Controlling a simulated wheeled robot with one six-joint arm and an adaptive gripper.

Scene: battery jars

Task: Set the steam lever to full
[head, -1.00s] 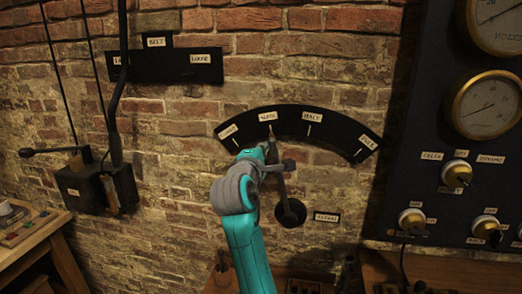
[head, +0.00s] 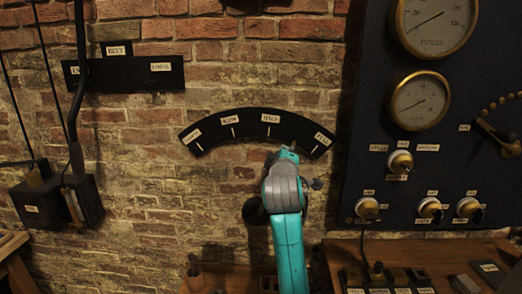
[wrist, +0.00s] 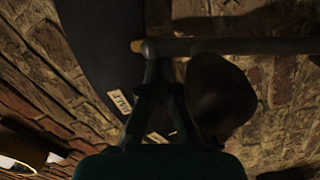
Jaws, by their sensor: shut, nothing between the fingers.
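The black steam quadrant (head: 213,127) is on the brick wall. It carries pale labels and tick marks; the right-hand label (head: 322,138) reads FULL. The steam lever's dark round base (head: 255,211) shows below the arc, left of my arm. Most of the lever is hidden behind my gripper in the head view. In the wrist view the lever is a dark rod (wrist: 240,46) with a brass tip at the arc's edge. A dark round part (wrist: 222,92) stands beside it. My gripper (head: 288,152) is shut and empty. Its fingers (wrist: 160,80) are close beside the rod; contact is unclear.
A black switch box (head: 58,203) with a tall lever and a BELT plate (head: 125,76) are at left. A dark panel with gauges (head: 420,101) and knobs stands close at right. A wooden bench (head: 420,258) runs below it.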

